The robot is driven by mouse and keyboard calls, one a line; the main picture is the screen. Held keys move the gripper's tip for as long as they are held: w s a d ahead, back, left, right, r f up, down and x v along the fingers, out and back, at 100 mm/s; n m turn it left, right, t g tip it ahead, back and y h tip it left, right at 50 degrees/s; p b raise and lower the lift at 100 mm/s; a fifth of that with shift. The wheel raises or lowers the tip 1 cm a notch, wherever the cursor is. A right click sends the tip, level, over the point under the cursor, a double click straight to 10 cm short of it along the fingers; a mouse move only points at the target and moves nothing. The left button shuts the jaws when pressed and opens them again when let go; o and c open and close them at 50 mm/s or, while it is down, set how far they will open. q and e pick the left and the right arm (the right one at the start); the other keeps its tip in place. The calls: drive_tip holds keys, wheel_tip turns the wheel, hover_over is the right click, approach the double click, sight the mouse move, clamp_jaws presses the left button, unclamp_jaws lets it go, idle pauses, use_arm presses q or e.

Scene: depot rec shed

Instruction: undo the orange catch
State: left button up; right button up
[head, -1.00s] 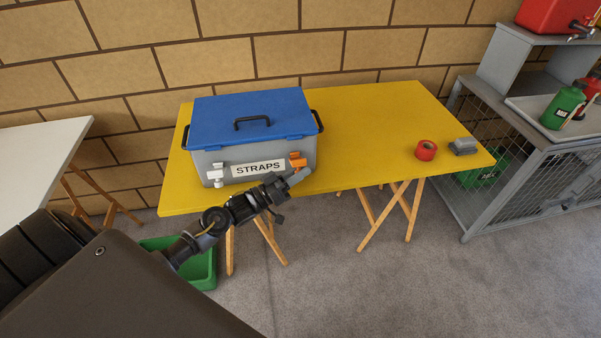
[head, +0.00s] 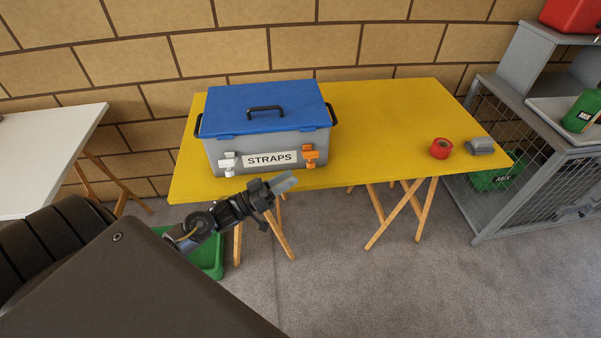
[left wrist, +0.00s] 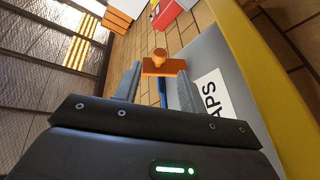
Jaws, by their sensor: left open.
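The orange catch (head: 310,154) is on the right part of the front of a grey box (head: 222,149) with a shut blue lid (head: 226,107). In the left wrist view the orange catch (left wrist: 162,66) shows as a plate with a round knob, framed between the fingers. I cannot tell surely whether it is fastened. A white catch (head: 228,161) is on the left part of the front, beyond the STRAPS label (head: 269,158). My left gripper (head: 285,182) is open and empty, in front of and below the orange catch, apart from it. My right gripper is out of view.
The box stands on a yellow table (head: 390,110) with wooden trestle legs. Red tape (head: 441,149) and a small grey object (head: 479,146) lie at its right end. A green bin (head: 209,258) is below. A grey wire-sided cabinet (head: 530,180) stands right, a white table (head: 45,160) left.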

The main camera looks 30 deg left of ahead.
use_arm(q)
drive_tip(key=shift+v, duration=1.35)
